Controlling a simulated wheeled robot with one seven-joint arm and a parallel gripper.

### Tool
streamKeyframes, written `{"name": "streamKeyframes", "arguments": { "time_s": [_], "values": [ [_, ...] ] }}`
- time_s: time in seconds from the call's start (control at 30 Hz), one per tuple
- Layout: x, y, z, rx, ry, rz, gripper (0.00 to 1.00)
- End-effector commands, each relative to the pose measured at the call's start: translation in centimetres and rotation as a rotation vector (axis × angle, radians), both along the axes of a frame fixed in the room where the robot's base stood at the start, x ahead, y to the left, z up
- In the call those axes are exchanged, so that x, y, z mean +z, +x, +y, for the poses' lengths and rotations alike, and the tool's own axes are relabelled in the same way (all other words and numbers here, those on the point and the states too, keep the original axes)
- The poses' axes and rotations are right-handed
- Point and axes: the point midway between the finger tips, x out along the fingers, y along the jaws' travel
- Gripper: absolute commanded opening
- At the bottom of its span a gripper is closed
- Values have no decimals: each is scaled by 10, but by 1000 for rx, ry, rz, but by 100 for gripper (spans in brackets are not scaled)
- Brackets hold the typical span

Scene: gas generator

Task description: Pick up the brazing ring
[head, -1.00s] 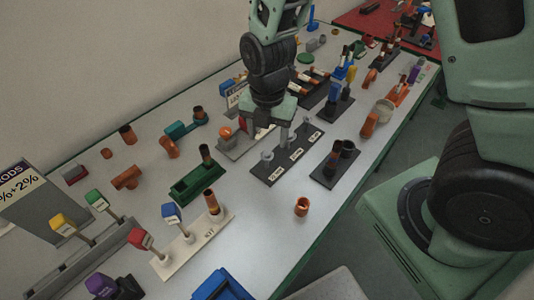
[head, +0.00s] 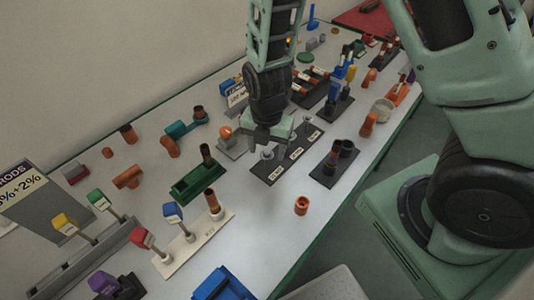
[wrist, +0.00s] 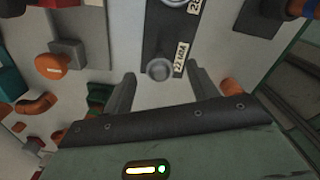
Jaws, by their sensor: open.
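A dark holder strip (head: 272,172) with white size labels and small upright grey pegs lies in the middle of the bench. It also shows in the wrist view (wrist: 168,18). A round grey ring-like piece (wrist: 158,69) sits at the strip's near end beside a label; I cannot clearly separate the brazing ring from its peg. My gripper (head: 264,147) points down over this end of the strip. In the wrist view my gripper (wrist: 160,84) is open, its two fingers on either side of the grey piece, with nothing between them held. Contact cannot be told.
A green block with a pipe (head: 193,184) stands left of the strip. A loose copper fitting (head: 301,206) lies in front. Several fittings and coloured-handled tools crowd the bench.

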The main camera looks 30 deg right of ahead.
Motion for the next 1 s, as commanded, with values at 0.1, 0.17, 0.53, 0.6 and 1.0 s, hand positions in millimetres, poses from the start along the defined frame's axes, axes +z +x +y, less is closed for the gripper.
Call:
{"name": "streamKeyframes", "arguments": {
  "time_s": [0.1, 0.17, 0.53, 0.6, 1.0],
  "values": [
    [-2, 0, 0, 0, 0, 0, 58],
    [-3, 0, 0, -1, 0, 0, 58],
    [-4, 0, 0, -1, 0, 0, 58],
    [-4, 0, 0, 0, 0, 0, 39],
    [-4, 0, 0, 0, 0, 0, 22]
  ]
}}
